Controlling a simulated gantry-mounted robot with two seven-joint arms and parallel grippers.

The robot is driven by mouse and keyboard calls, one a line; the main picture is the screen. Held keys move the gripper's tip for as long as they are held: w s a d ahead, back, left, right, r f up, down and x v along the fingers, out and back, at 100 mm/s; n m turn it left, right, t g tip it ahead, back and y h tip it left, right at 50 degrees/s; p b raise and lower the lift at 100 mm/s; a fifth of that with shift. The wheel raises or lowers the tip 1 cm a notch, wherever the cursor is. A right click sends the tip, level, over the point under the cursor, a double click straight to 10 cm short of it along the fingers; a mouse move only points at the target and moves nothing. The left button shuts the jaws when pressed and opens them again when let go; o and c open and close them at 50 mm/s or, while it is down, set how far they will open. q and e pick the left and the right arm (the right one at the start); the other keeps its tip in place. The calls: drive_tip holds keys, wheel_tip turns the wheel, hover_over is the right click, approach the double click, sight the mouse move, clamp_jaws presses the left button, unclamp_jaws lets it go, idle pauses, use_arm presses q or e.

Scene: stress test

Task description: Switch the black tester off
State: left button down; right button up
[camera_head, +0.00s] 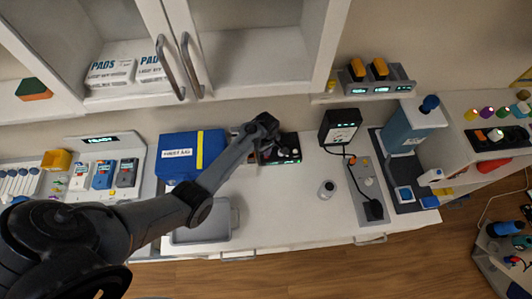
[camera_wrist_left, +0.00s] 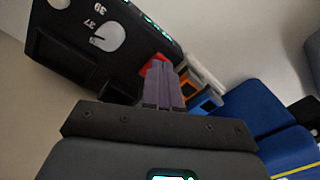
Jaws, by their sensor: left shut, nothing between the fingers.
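A low black unit (camera_head: 288,147) with pale knobs and green lights sits at the back of the white counter. In the left wrist view the black unit (camera_wrist_left: 135,30) shows a white dial by the number 37 and a lit green strip. My left gripper (camera_head: 266,122) is at its left end in the head view. Its fingers (camera_wrist_left: 160,66) are shut and empty, with the tips close to a red part (camera_wrist_left: 153,64); I cannot tell if they touch. A black box with a white meter face (camera_head: 340,127) stands to the right. No label shows which one is the tester.
A blue first-aid case (camera_head: 190,155) is left of the black unit, close to my left arm. A grey tray (camera_head: 202,236) lies in front. A small grey cylinder (camera_head: 327,188) and a grey panel (camera_head: 366,185) are right. The counter's middle is mostly clear.

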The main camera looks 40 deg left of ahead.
use_arm(q)
drive_tip(key=shift+f+b, duration=0.45)
drive_tip(key=shift+f, duration=0.25)
idle(0.4)
wheel_tip(320, 180, up, 7)
drive_tip(key=p, duration=0.8)
idle(0.4)
